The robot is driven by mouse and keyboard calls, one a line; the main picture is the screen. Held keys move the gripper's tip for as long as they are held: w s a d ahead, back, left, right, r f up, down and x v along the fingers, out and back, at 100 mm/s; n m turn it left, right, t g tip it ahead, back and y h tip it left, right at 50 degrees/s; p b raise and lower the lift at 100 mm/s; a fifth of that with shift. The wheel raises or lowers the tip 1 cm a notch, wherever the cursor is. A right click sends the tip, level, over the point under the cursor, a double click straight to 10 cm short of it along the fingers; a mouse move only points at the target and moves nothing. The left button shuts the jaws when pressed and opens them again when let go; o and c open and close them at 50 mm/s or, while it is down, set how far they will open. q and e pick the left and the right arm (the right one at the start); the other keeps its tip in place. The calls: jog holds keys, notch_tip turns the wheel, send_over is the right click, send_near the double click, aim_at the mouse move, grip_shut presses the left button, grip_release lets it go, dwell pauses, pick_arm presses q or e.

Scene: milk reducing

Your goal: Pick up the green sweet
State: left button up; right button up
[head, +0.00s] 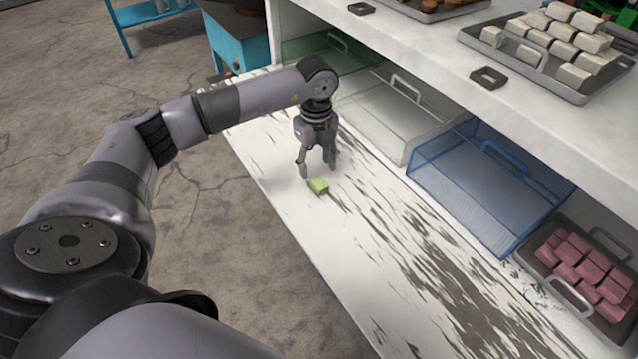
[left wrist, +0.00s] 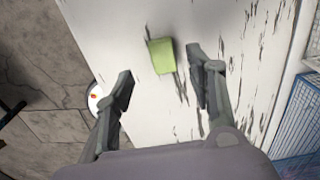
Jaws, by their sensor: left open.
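The green sweet (head: 318,186) is a small light-green block lying on the white, dark-streaked lower shelf. It also shows in the left wrist view (left wrist: 162,57), a little beyond the fingertips and between their lines. My left gripper (head: 317,172) is open and points down, just behind and above the sweet in the head view. Its two spread fingers show in the left wrist view (left wrist: 160,82) with nothing between them. I cannot tell the exact height of the fingertips above the shelf. My right gripper is not in view.
A blue wire basket (head: 487,190), a white basket (head: 392,118) and a green basket (head: 325,50) stand along the shelf's back. A tray of pink blocks (head: 567,290) is at right. The upper counter (head: 440,55) overhangs them. The shelf around the sweet is clear.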

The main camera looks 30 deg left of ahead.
aim_at(319, 183)
pick_arm(q)
jog(key=shift+d+f+p, duration=0.2)
jog(key=shift+f+p, duration=0.05)
jog(key=shift+f, duration=1.25)
jog(key=shift+d+f+p, duration=0.15)
jog(key=shift+f+p, duration=0.1)
jog(key=shift+f, duration=1.25)
jog(key=shift+c, duration=0.2)
jog(key=c, duration=1.1)
